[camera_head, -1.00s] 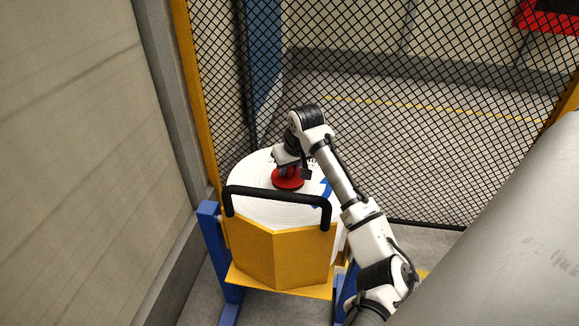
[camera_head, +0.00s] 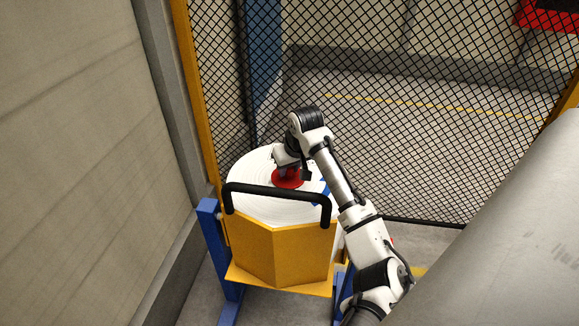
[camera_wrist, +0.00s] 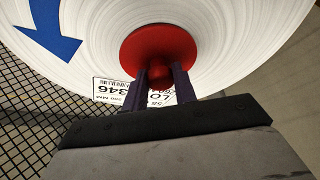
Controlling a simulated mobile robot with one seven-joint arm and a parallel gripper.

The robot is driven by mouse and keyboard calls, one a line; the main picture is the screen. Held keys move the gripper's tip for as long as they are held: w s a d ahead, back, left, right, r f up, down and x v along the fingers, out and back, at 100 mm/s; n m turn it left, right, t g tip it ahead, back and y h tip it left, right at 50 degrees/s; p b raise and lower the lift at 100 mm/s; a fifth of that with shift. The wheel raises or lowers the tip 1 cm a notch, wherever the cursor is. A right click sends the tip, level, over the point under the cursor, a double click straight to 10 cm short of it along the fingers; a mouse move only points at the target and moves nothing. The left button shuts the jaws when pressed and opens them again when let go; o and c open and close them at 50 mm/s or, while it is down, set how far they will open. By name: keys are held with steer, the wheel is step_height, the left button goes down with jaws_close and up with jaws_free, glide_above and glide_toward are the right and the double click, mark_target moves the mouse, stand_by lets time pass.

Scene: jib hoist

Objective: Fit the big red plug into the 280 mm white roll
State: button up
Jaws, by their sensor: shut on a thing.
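The big red plug (camera_head: 287,179) is at the centre of the white roll's (camera_head: 250,203) upper face in the head view. In the wrist view the red plug (camera_wrist: 150,52) shows as a wide disc with a small knob, and its disc appears close to or against the roll (camera_wrist: 235,25). My gripper (camera_head: 288,166) is shut on the knob; its two dark fingers (camera_wrist: 160,80) show on either side of it. The roll's core hole is hidden behind the disc. I cannot tell how deep the plug sits.
The roll rests in a yellow cradle (camera_head: 275,258) with a black handle (camera_head: 277,192) across the front and a blue stand (camera_head: 208,225). A mesh fence (camera_head: 420,130) stands behind. A wall (camera_head: 75,150) is at left, and a large grey cylinder (camera_head: 510,230) at right.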

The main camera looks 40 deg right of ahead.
steer(key=o, duration=1)
steer(key=shift+o, duration=0.2)
steer(key=b+v, duration=0.2)
steer(key=v, duration=1.1)
steer(key=shift+r, duration=0.4)
steer(key=shift+s, duration=0.1)
